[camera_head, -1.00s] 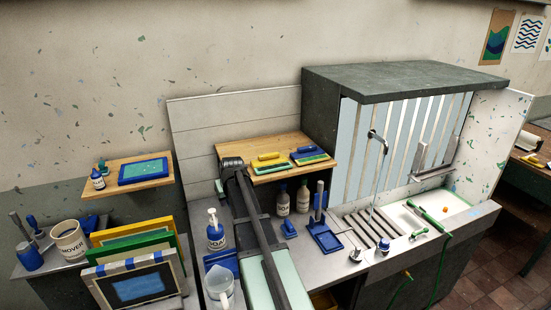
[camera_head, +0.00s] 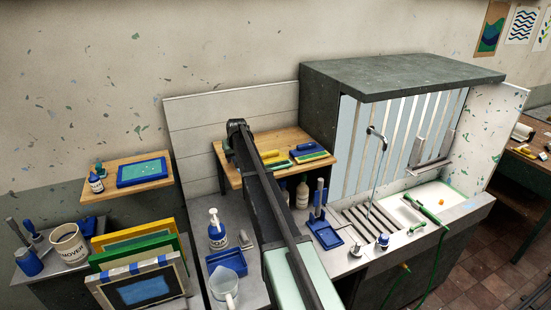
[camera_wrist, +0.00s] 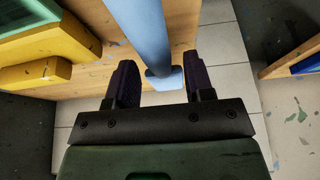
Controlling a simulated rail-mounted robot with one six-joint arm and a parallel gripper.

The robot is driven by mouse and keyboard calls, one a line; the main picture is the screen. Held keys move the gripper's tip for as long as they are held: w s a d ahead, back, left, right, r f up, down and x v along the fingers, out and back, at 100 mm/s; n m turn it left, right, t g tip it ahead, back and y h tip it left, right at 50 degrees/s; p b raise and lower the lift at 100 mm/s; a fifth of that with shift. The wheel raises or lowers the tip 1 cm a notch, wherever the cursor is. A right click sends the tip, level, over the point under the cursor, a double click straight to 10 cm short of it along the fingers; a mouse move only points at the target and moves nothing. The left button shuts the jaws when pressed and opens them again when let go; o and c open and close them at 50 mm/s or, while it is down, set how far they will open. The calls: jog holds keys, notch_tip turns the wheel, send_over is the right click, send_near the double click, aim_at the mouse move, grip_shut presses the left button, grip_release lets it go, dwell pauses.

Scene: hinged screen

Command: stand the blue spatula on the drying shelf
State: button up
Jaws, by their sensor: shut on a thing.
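The blue spatula (camera_wrist: 150,38) is in my gripper (camera_wrist: 160,72) in the wrist view. It runs as a pale blue shaft from between the two dark fingers to the top edge, with a small blue end between them. Its far end is out of frame. The wooden shelf (camera_wrist: 85,108) lies beside and beyond the spatula in that view. I cannot tell whether they touch. In the head view the wooden shelf (camera_head: 231,176) is on the wall left of the grey hood. My arm crosses its left part and hides my gripper and the spatula there.
Yellow-handled tools (camera_wrist: 35,75) lie on the shelf; blue and green ones (camera_head: 308,153) show on its right. Pale wall panels (camera_wrist: 225,75) are close to the right finger. Below the shelf stand a soap bottle (camera_head: 217,230) and a blue holder (camera_head: 325,233). The sink (camera_head: 440,196) is at right.

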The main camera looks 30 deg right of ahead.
notch_tip(320, 180, down, 3)
jog(key=shift+b, duration=1.05)
jog(key=shift+r, duration=0.25)
jog(key=shift+f, duration=0.25)
jog(key=o, duration=1)
jog(key=shift+r, duration=0.1)
